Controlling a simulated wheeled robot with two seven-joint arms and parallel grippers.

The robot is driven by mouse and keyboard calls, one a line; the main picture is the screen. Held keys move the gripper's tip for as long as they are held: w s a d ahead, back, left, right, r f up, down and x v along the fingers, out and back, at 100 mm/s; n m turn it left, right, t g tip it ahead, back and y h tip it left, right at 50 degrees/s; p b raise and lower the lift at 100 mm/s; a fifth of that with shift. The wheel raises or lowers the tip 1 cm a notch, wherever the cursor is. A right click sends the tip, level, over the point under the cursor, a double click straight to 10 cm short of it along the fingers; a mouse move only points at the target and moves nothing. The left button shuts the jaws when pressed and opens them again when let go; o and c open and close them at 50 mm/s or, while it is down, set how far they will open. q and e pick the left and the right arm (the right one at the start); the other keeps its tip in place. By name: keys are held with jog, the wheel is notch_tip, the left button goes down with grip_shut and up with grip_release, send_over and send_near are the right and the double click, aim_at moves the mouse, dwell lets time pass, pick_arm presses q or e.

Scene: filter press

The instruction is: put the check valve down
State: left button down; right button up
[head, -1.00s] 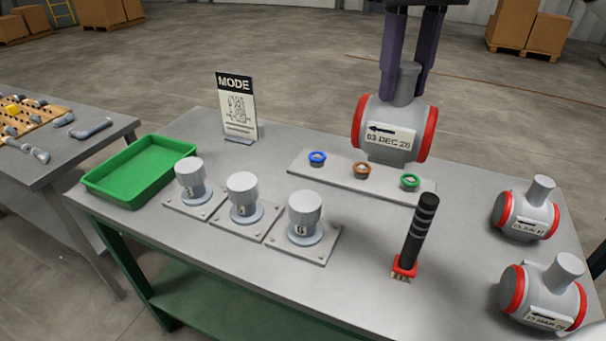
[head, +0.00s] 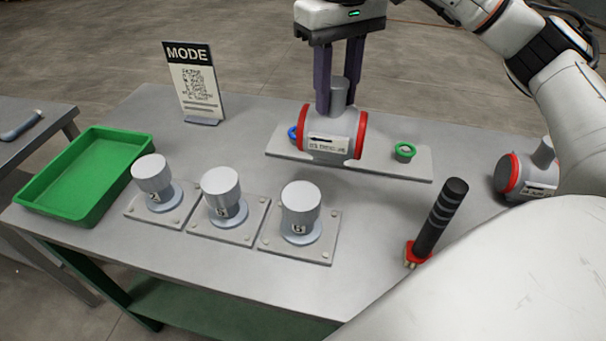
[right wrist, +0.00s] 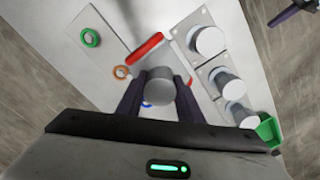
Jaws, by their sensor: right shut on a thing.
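My right gripper (head: 340,95) is shut on the neck of a grey check valve (head: 338,140) with red end rims. The valve is upright, with a dated arrow label facing the head camera. It is over the pale strip (head: 400,168), in front of part of the blue ring (head: 293,132). I cannot tell whether it touches the strip. In the right wrist view the neck (right wrist: 160,90) sits between the fingers, with an orange ring (right wrist: 121,72) beside the valve. My left gripper shows only partly in the right wrist view (right wrist: 288,14).
A green ring (head: 404,152) sits on the strip's right part. Several capped grey posts (head: 222,196) on plates stand in front. A green tray (head: 85,175) and a MODE sign (head: 192,85) are at left. Bare table lies behind the tray.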

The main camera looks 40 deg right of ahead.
aim_at(334, 121)
notch_tip(334, 121, down, 6)
jog(key=shift+f+b, duration=0.1)
jog(key=shift+b, duration=0.55)
jog(key=shift+f, duration=2.15)
jog(key=o, duration=0.8)
jog(key=shift+f, duration=0.25)
jog(key=o, duration=0.4)
jog(key=shift+r, duration=0.1)
jog(key=shift+o, duration=0.2)
